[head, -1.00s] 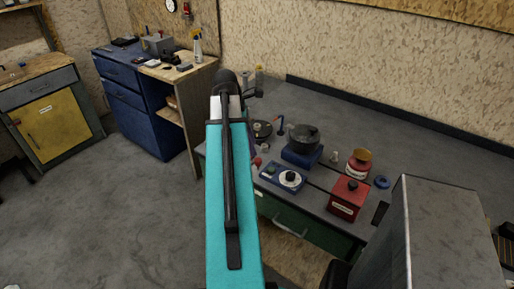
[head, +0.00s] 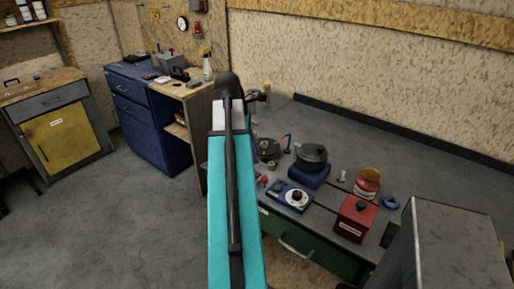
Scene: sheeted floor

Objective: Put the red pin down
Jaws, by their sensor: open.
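My teal arm link (head: 235,200) rises through the middle of the head view and covers part of the scene. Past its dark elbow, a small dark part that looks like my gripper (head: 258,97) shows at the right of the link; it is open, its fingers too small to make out. A small red thing (head: 262,181), possibly the red pin, is at the left end of the workbench (head: 330,195), just right of my arm link. It is apart from the gripper. Its shape and what it rests on are unclear.
The bench holds a blue box with a dial (head: 290,197), a dark pot on a blue base (head: 311,160), a red box (head: 356,218), a red can (head: 367,184) and a blue ring (head: 391,203). A grey metal block (head: 455,245) is near right. The left floor is clear.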

